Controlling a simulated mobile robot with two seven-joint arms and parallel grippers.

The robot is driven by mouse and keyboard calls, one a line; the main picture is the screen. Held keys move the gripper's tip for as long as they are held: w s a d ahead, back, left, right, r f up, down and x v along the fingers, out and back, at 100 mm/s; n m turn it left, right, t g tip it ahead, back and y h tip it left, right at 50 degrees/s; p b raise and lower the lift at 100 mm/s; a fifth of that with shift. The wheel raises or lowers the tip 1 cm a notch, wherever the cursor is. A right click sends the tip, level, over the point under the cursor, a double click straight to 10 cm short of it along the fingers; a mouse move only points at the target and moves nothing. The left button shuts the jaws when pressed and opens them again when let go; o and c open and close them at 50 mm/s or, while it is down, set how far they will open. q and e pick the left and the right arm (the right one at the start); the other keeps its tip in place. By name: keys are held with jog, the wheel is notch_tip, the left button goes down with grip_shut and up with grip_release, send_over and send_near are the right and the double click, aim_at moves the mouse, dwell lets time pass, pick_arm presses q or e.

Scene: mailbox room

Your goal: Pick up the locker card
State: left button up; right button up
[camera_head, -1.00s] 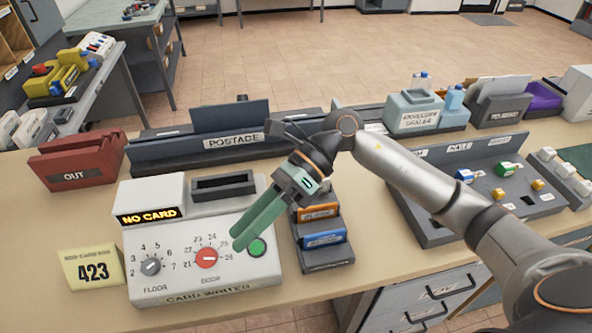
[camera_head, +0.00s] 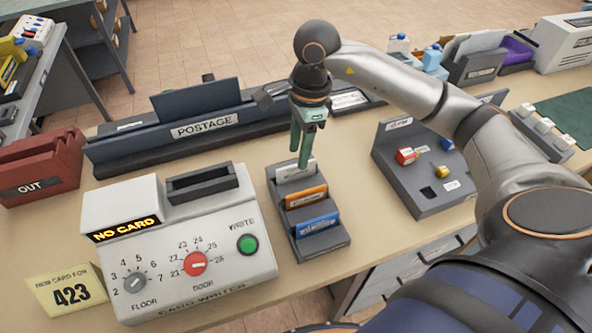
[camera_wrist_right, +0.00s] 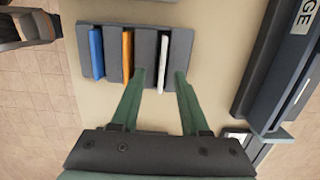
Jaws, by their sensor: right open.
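A dark grey card rack (camera_head: 322,243) on the desk holds a white card (camera_head: 296,171), an orange card (camera_head: 307,197) and a blue card (camera_head: 318,224). Their labels are too small to read, so I cannot tell for sure which is the locker card. My right gripper (camera_head: 303,163) points down at the rack's far slot with its green fingers. In the right wrist view, the open right gripper (camera_wrist_right: 160,78) has one finger on each side of the white card (camera_wrist_right: 164,62), with the card still in its slot. My left gripper is not in view.
The card writer (camera_head: 180,240) left of the rack reads "NO CARD" and its top slot looks empty. A yellow note (camera_head: 66,291) reads 423. The grey postage holder (camera_head: 210,128) stands behind, and a grey key panel (camera_head: 410,180) stands to the right.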

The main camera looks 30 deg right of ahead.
aim_at(296, 165)
jog(key=shift+w+a+f+p, duration=0.1)
jog(key=shift+f+p, duration=0.15)
jog(key=shift+f, duration=1.1)
jog(key=shift+w+a+f+p, duration=0.1)
jog(key=shift+f+p, duration=0.1)
jog(key=shift+f, duration=1.1)
jog(key=shift+f, duration=0.15)
jog(key=shift+c, duration=0.4)
grip_shut()
